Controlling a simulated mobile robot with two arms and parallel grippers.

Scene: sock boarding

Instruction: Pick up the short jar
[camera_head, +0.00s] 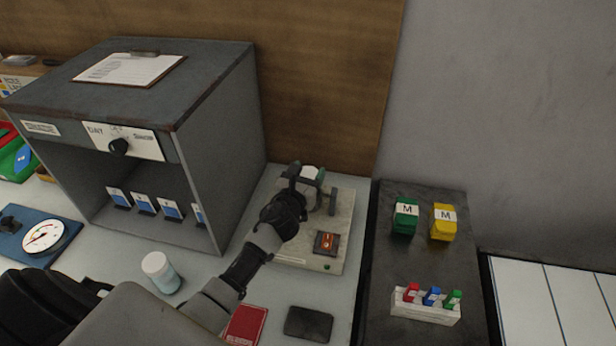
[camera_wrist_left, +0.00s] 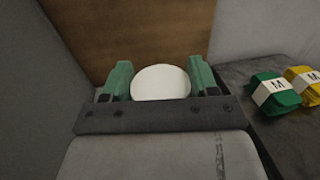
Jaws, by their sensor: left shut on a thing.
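A jar with a round white lid (camera_head: 309,173) is between the fingers of my left gripper (camera_head: 310,185), over the grey-beige device at the back of the table. In the left wrist view the white lid (camera_wrist_left: 160,82) sits between the two green fingers, which are shut on it. The jar's body is mostly hidden, so its height is hard to judge. My right gripper is not in view.
A grey open-fronted cabinet (camera_head: 225,150) with a dial stands left of the gripper. The device (camera_head: 339,225) has an orange-lit switch. A dark mat (camera_head: 415,265) on the right holds green (camera_head: 405,216) and yellow (camera_head: 443,222) sock bundles. A red booklet (camera_head: 246,325) lies in front.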

